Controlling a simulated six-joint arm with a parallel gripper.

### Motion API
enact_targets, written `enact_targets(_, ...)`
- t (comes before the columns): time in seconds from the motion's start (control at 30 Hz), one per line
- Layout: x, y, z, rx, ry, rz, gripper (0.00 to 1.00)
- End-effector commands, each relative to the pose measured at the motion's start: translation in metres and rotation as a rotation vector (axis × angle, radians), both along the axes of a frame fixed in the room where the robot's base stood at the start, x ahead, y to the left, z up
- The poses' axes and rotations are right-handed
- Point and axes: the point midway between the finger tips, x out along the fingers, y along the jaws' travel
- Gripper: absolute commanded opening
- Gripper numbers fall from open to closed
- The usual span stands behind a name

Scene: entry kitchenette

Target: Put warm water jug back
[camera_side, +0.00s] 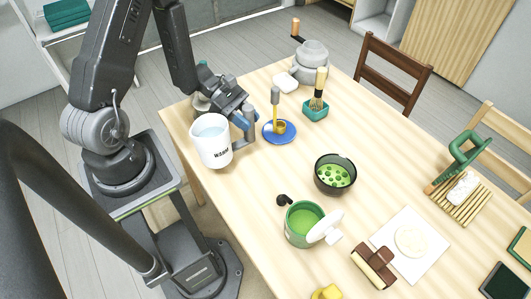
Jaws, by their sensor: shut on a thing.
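The warm water jug is a white jug (212,143) with dark lettering reading "WARM" and pale blue water inside. It is near the left edge of the table, roughly upright. My gripper (246,124) is shut on the jug at its right side, where the handle is. I cannot tell whether the jug's base touches the table or is above it.
The wooden table (265,205) holds a blue saucer (287,136) with a small upright tool, a green whisk holder (316,109), a black bowl (335,174) with green contents and a green pot (303,222) with a white lid. A grey mill (313,65) stands behind. Bare wood lies front-left of the bowl.

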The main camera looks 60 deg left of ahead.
Motion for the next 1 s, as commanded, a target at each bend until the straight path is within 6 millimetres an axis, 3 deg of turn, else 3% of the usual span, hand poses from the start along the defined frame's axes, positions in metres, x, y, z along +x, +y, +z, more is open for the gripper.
enact_targets(0.2, 0.017, -0.041, -0.026, -0.003, 0.002, -0.006, 0.00)
enact_targets(0.4, 0.027, -0.061, -0.039, -0.003, -0.001, 0.000, 0.00)
enact_targets(0.57, 0.028, -0.063, -0.046, -0.002, 0.000, 0.003, 0.00)
enact_targets(0.8, 0.028, -0.063, -0.076, -0.002, 0.002, 0.001, 0.00)
enact_targets(1.0, 0.028, -0.063, -0.081, -0.001, -0.001, 0.001, 0.00)
